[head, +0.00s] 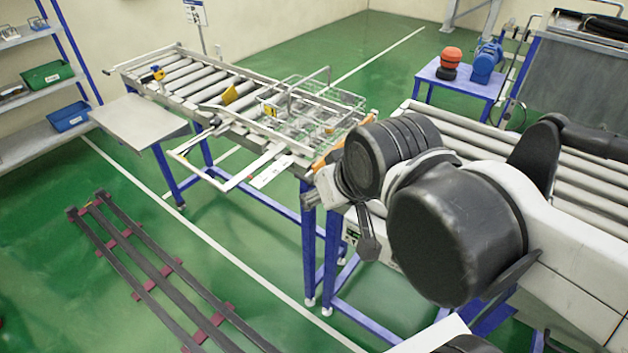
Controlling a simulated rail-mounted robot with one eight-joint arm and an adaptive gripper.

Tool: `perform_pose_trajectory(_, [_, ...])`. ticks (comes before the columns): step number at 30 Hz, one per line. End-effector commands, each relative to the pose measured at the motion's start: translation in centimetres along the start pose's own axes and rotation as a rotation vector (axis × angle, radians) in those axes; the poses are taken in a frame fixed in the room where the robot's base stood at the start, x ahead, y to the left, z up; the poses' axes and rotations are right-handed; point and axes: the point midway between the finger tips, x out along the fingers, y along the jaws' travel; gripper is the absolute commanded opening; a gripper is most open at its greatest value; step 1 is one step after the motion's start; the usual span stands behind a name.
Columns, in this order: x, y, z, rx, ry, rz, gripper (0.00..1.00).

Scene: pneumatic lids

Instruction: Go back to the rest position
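My arm fills the right side of the head view, with large black joint housings in front of the right-hand roller conveyor. At its far end a dark, narrow piece, seemingly part of my gripper (367,234), hangs down beside the conveyor's end. The rest of the gripper is hidden behind the wrist, so I cannot see its opening or whether it holds anything.
A roller conveyor (185,78) with a wire basket (340,103) stands at centre. The right roller conveyor (590,171) lies behind my arm. Dark floor rails (150,265) lie at lower left. Shelves (35,140) stand left; a small blue table (452,83) stands behind. Green floor between is open.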

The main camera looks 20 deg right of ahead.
Motion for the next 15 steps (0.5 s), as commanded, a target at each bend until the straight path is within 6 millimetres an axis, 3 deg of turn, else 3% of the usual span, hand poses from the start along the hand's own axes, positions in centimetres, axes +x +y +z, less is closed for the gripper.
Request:
perform_pose_trajectory(10, [0.1,0.0,0.1,-0.002,0.001,0.000,0.43])
perform_pose_trajectory(15, [1.6,0.0,1.2,-0.002,0.001,0.000,0.43])
